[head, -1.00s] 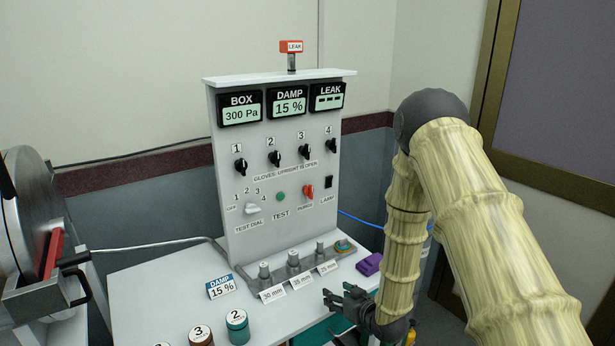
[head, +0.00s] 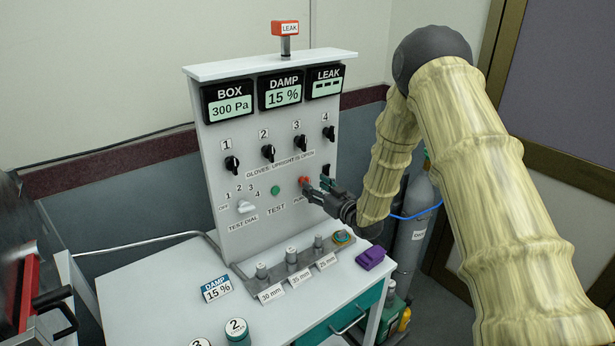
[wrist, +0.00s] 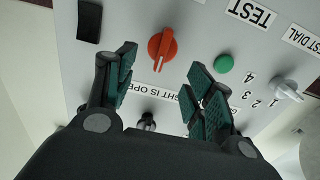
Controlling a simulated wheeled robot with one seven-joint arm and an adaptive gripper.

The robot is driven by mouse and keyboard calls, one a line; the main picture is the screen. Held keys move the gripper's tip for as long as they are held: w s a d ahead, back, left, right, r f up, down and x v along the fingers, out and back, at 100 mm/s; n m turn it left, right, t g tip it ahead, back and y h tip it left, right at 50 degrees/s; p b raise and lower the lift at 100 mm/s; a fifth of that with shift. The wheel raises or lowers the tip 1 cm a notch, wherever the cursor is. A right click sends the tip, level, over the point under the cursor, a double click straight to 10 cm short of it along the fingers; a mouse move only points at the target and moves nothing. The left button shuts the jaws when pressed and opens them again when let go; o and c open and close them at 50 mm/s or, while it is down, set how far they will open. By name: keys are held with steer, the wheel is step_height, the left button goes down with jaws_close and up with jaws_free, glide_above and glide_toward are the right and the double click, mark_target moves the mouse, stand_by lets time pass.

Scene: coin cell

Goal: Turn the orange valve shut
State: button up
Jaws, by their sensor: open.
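The orange valve (head: 304,181) is a small knob on the upright white panel (head: 222,133), above a label that reads PURGE in part. In the wrist view the valve (wrist: 162,48) shows whole, with a pale pointer line on its handle. My gripper (head: 314,191) is at the panel beside the valve and partly covers it and its label in the head view. In the wrist view my gripper (wrist: 160,75) is open, with its two green-padded fingers apart. The valve lies between and just beyond the fingertips. I cannot tell whether a finger touches it.
A green TEST button (head: 276,190) and a white test dial (head: 245,207) are left of the valve. Several black glove knobs (head: 268,153) sit above. A black lamp switch (wrist: 89,20) is near one finger. Below, posts (head: 291,255) and a purple block (head: 370,257) stand on the bench.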

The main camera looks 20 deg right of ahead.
mark_target(309, 181)
steer(key=x, duration=0.2)
steer(key=p+x, duration=0.1)
steer(key=shift+w+d+f, duration=0.1)
steer(key=shift+w+f, duration=0.2)
steer(key=shift+w+a+r+p, duration=0.3)
steer(key=shift+w+a+p, duration=0.05)
steer(key=shift+w, duration=0.25)
steer(key=shift+w+a+f, duration=0.1)
steer(key=shift+w+f, duration=0.2)
steer(key=shift+w, duration=0.1)
steer(key=shift+s+r, duration=0.15)
steer(key=shift+c, duration=1)
steer(key=c, duration=0.7)
